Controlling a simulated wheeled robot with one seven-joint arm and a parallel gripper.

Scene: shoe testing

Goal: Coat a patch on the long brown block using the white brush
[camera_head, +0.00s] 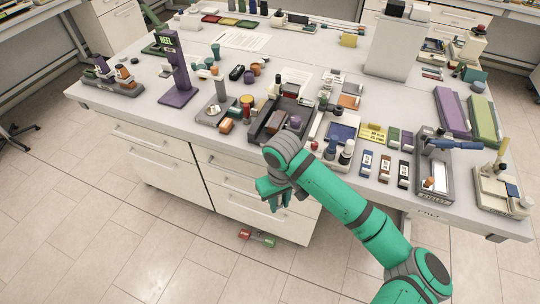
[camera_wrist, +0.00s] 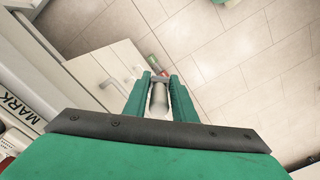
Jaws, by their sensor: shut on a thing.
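My gripper (camera_head: 277,194) hangs in front of the drawers, below the table's front edge. In the wrist view its green fingers (camera_wrist: 159,88) are shut on a pale cylindrical thing (camera_wrist: 159,101). This may be the white brush, but its working end cannot be made out. In the head view my gripper hides the held thing.
The white table (camera_head: 130,108) is crowded with fixtures, bottles and small blocks. A purple stand (camera_head: 178,75) rises on the left. White drawers (camera_head: 230,172) with handles are close to my gripper. A red and green thing (camera_head: 257,238) lies on the otherwise clear floor.

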